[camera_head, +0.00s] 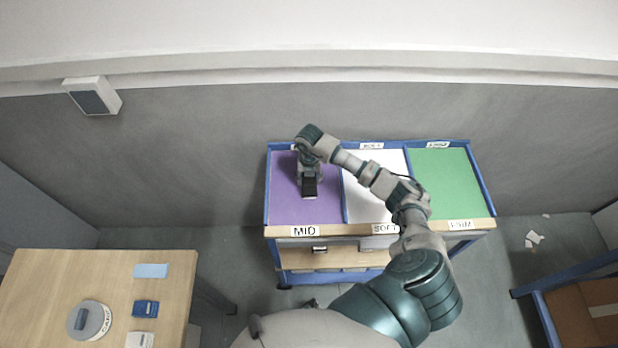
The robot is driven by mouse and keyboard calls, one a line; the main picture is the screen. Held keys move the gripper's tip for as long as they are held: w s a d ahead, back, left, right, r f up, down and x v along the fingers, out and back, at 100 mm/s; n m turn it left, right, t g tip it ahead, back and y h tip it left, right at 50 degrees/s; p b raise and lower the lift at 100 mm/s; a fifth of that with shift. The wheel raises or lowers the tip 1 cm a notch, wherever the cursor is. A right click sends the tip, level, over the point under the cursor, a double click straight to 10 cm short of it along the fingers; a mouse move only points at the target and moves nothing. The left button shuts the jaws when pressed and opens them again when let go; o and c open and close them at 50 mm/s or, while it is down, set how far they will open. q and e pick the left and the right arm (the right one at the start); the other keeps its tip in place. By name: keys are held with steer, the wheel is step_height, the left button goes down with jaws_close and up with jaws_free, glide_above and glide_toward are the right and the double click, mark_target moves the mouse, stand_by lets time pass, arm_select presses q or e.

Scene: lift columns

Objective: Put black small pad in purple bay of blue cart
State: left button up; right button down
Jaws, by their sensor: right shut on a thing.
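The blue cart (266,190) stands ahead of me with three coloured bays on top. The purple bay (285,207) is on the left, with a "MID" label on its front edge. My right gripper (309,180) is over the purple bay, pointing down, shut on the small black pad (310,188). The pad is seen against the purple surface; I cannot tell whether it touches it. My left gripper is not in view.
The white bay (362,205) and green bay (445,180) lie to the right, the white one partly under my arm. A wooden table (50,275) at lower left holds several small items. A blue-framed crate (545,315) with a cardboard box stands at lower right.

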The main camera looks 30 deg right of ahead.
mark_target(310, 178)
steer(key=shift+d+f, duration=0.15)
steer(key=c, duration=0.7)
jaws_free()
steer(key=shift+d+f, duration=0.15)
steer(key=shift+d, duration=0.1)
steer(key=o, duration=0.3)
steer(key=shift+d+f, duration=0.15)
steer(key=shift+d, duration=0.55)
steer(key=shift+a, duration=0.2)
steer(key=r, duration=0.3)
steer(key=a+r, duration=0.1)
steer(key=r, duration=0.1)
steer(key=shift+w+a+r+b, duration=0.1)
steer(key=shift+a+r+b, duration=0.05)
steer(key=shift+r+b, duration=0.2)
steer(key=r, duration=0.3)
steer(key=shift+d+r, duration=0.2)
steer(key=shift+r, duration=0.2)
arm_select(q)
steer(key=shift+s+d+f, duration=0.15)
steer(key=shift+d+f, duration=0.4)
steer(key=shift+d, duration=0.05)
arm_select(e)
steer(key=shift+r, duration=1.6)
